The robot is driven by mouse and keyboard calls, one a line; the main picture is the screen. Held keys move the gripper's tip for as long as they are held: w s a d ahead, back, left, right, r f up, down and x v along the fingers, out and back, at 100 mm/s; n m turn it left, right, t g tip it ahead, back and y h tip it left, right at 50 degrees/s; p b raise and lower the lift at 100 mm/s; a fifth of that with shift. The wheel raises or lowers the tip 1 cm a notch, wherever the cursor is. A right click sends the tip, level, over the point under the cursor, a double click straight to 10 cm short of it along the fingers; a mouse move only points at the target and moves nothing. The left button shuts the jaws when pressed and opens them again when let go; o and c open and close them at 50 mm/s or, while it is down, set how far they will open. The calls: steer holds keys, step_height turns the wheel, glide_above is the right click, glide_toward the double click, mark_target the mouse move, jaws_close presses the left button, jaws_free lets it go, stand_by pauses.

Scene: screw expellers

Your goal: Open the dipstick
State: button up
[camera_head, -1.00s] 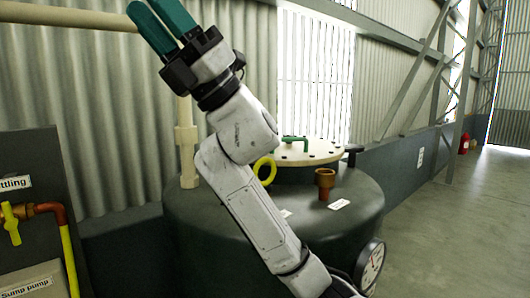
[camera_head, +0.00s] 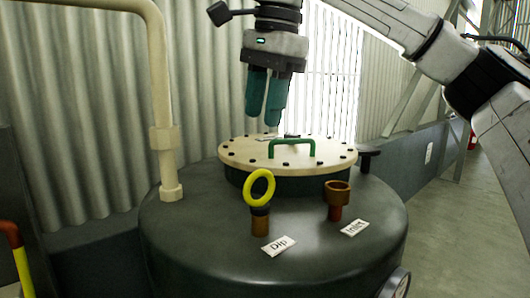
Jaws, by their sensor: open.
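The dipstick (camera_head: 261,190) has a yellow ring handle. It stands upright in a short brown fitting on top of the dark round tank (camera_head: 190,245), behind a white label reading "Dip" (camera_head: 279,245). My gripper (camera_head: 264,118) points down with its two green fingers, above the back of the cream lid. The fingers are empty, with a narrow gap between them, and they are up and behind the yellow ring, apart from it.
The cream bolted lid (camera_head: 240,152) has a green handle (camera_head: 291,146). A brown inlet fitting (camera_head: 336,199) with its label (camera_head: 355,228) stands right of the dipstick. A cream pipe (camera_head: 162,100) rises at the left. A gauge (camera_head: 396,284) is at the lower right.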

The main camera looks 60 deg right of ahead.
mark_target(260, 172)
steer(key=x, duration=0.3)
steer(key=d+x, duration=0.1)
steer(key=x, duration=0.6)
steer(key=shift+s+d+f+p, duration=0.2)
steer(key=shift+f+p, duration=0.1)
steer(key=shift+p, duration=0.1)
jaws_close()
